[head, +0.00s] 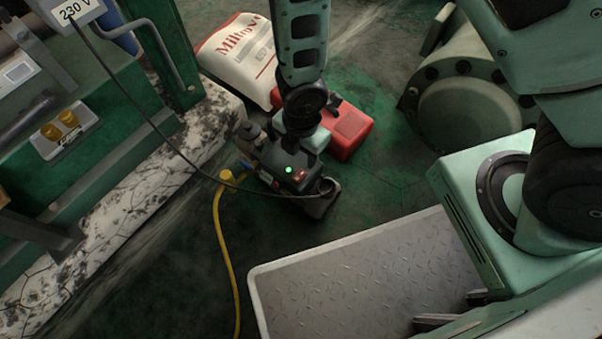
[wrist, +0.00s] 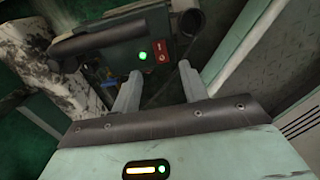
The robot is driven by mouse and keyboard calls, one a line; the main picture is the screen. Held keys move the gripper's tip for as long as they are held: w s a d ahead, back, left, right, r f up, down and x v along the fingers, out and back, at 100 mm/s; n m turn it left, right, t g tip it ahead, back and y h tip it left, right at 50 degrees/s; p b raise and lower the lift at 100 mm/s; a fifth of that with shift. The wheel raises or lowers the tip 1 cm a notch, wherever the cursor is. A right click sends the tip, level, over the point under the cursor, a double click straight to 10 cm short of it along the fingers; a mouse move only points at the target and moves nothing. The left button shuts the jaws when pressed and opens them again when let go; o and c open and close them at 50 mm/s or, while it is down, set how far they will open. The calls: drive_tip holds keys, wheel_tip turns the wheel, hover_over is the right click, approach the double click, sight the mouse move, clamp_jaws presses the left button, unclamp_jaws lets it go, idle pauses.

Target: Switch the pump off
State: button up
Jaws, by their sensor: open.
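The pump (head: 272,160) is a dark box on the green floor beside the cracked pale plinth. A lit green lamp (head: 289,170) and a small red switch (head: 300,175) are on its top. In the wrist view the pump (wrist: 105,45) lies beyond the fingers, with the lamp (wrist: 142,56) glowing and the red switch (wrist: 162,50) beside it. My gripper (wrist: 160,70) is open and empty, its fingertips pointing toward the switch side of the pump. In the head view my gripper (head: 304,146) hangs just over the pump's far side. I cannot tell whether it touches.
A red case (head: 351,130) and a white sack (head: 238,50) lie behind the gripper. A grey tread-plate platform (head: 370,285) is in front. Green machinery (head: 85,165) stands left.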

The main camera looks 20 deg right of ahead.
sight(301, 174)
wheel_tip(301, 174, down, 9)
drive_tip(key=b, duration=0.4)
drive_tip(key=shift+r, duration=0.2)
